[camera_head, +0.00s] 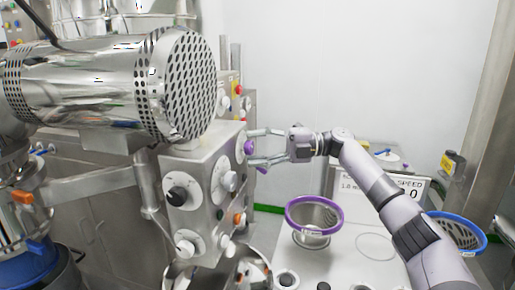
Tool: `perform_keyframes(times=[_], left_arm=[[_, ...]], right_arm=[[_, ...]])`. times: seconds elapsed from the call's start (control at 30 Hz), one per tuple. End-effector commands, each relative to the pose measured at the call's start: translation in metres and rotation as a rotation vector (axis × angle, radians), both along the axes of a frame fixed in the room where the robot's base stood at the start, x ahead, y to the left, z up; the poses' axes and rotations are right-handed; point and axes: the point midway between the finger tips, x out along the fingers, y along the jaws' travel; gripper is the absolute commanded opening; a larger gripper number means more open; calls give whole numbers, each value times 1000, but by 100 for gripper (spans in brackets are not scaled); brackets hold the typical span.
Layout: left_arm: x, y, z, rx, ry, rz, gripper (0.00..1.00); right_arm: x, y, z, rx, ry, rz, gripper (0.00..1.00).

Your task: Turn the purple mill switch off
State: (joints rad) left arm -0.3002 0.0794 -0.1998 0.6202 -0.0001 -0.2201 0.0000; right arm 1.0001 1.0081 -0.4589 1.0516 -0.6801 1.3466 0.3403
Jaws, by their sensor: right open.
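The purple switch (249,147) is a round knob on the right side face of the grey control box (205,155), below the large perforated steel cylinder. My right gripper (256,147) reaches in from the right with its fingers spread, one above and one below the purple knob. The fingertips are close to the box face; I cannot tell whether they touch the knob. A second small purple part (262,170) shows just under the lower finger. The switch's setting cannot be read. My left gripper is not in view.
The box's front carries a black knob (178,195) and several white knobs; an orange knob (239,218) is on its side. The perforated cylinder (188,84) overhangs the box.

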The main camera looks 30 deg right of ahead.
Motion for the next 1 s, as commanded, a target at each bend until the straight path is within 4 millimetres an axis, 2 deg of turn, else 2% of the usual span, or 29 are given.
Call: perform_keyframes(times=[0.2, 0.33, 0.8, 1.0], left_arm=[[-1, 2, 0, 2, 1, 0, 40], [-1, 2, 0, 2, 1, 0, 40], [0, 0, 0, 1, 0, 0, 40], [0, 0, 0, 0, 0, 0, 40]], right_arm=[[0, -1, 1, 2, -1, -1, 51], [-4, -9, 1, 1, 0, -2, 51], [-45, -90, 2, 2, -1, -3, 51], [-53, -105, 1, 1, 0, -1, 51]])
